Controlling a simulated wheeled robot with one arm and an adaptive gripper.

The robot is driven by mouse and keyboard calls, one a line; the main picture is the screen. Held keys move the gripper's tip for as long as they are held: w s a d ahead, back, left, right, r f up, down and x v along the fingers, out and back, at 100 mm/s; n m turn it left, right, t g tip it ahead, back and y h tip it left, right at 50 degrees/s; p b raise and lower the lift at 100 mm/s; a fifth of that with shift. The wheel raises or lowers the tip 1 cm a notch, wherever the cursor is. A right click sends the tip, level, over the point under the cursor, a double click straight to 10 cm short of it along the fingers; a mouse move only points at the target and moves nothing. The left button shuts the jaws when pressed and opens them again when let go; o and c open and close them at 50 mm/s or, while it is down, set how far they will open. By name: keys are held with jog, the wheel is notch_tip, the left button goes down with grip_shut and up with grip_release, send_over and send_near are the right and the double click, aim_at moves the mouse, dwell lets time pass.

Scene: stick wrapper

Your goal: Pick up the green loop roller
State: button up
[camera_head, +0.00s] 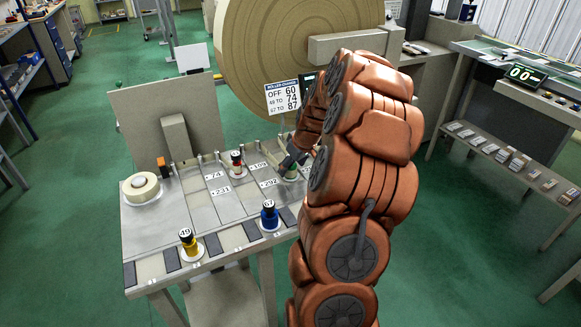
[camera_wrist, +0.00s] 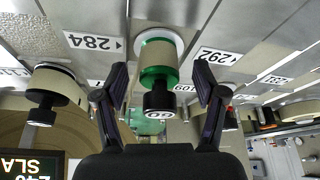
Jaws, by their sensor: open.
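The green loop roller (camera_wrist: 158,62) shows in the wrist view with a green band, a pale upper part and a black knob marked 60. It stands on a white round base between the labels 284 and 292. My gripper (camera_wrist: 159,72) is open, with one dark finger on each side of the roller. Gaps show between the fingers and the roller, so they appear apart from it. In the head view my gripper (camera_head: 291,157) is over the roller (camera_head: 291,174) and hides much of it; only a bit of green shows.
The table also holds a red roller (camera_head: 237,166), a blue roller (camera_head: 269,216) marked 67 and a yellow roller (camera_head: 188,243) marked 49. A white roll (camera_head: 141,187) lies at the left. A sign (camera_head: 283,96) and a large tan disc (camera_head: 270,40) stand behind.

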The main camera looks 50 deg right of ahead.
jog(key=shift+x, duration=1.15)
jog(key=c, duration=1.3)
jog(key=shift+r, duration=0.1)
